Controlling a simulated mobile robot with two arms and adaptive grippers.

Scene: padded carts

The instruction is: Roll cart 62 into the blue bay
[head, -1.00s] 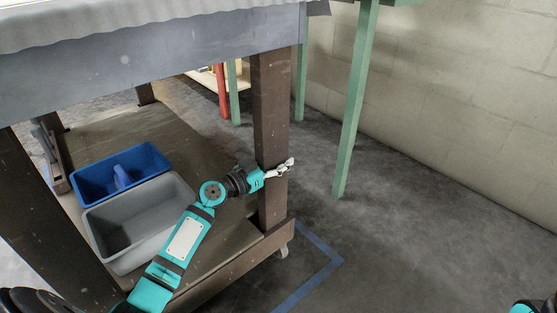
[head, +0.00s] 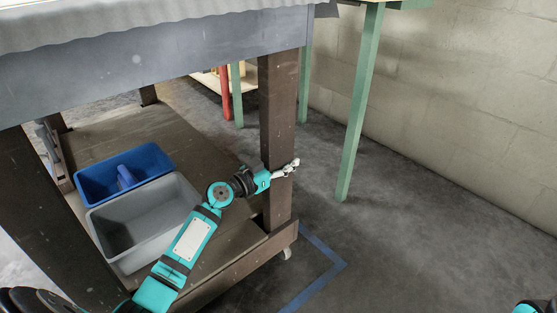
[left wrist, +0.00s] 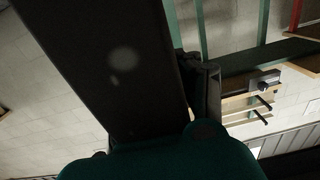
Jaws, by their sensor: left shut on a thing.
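A large padded cart (head: 150,70) with brown posts and a grey padded top fills the left and middle of the head view. No number shows on it. My left gripper (head: 286,170) is shut on the cart's near right brown post (head: 279,110), with its fingers around the post at mid height. The post also shows large and dark in the left wrist view (left wrist: 110,60). Blue floor tape (head: 322,262) marks a corner just right of the cart's lower edge. Of my right arm only a teal piece shows at the lower right corner; its gripper is out of view.
A blue bin (head: 150,165) and a grey bin (head: 140,255) sit on the cart's lower shelf. A green-legged frame (head: 358,110) stands to the right behind the cart, and a red post (head: 225,90) stands farther back. A block wall (head: 470,110) runs along the right. The floor at right is open.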

